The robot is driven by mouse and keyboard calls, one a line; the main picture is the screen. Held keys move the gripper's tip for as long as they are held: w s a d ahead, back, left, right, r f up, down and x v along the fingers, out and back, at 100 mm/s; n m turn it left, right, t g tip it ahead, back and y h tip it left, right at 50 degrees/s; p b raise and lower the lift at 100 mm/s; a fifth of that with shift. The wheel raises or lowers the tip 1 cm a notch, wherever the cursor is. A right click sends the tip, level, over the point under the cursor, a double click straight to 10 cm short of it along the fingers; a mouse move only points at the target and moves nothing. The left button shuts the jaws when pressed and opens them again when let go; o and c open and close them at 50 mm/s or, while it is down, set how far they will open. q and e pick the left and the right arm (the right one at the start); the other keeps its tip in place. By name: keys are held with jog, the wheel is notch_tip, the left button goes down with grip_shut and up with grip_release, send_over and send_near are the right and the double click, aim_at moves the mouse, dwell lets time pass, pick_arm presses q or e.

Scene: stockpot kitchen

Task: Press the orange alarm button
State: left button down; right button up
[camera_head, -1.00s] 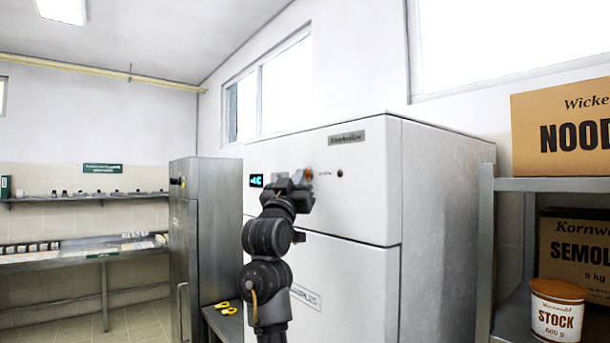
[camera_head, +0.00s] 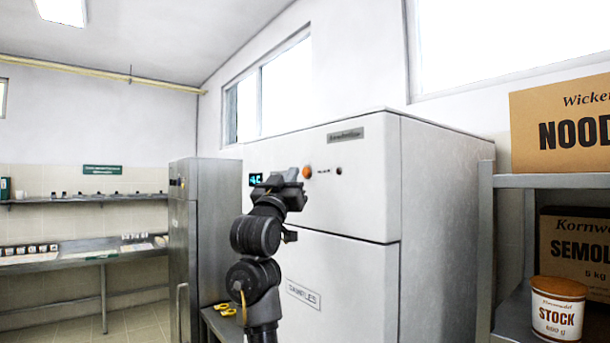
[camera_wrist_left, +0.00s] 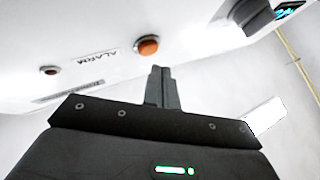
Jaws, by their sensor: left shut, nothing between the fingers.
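The orange alarm button (camera_head: 307,172) is a small round knob on the upper front panel of a white fridge (camera_head: 345,200). In the left wrist view the button (camera_wrist_left: 148,46) sticks out of the white panel, beside the word ALARM. My left gripper (camera_head: 291,174) is shut and empty, just left of the button in the head view. In the left wrist view its closed fingers (camera_wrist_left: 160,72) point at the panel close to the button, with a small gap seeming to separate them. My right gripper is not in view.
A small dark red indicator (camera_head: 339,171) sits right of the button, and a lit display (camera_head: 256,179) is to its left. A steel cabinet (camera_head: 205,230) stands left of the fridge. A metal shelf (camera_head: 545,182) with boxes and a stock tub (camera_head: 558,308) is at right.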

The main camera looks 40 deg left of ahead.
pick_arm(q)
jog(key=s+b, duration=0.1)
jog(key=s, duration=0.1)
jog(key=s+a+b, duration=0.1)
jog(key=s, duration=0.1)
jog(key=shift+s+a, duration=0.2)
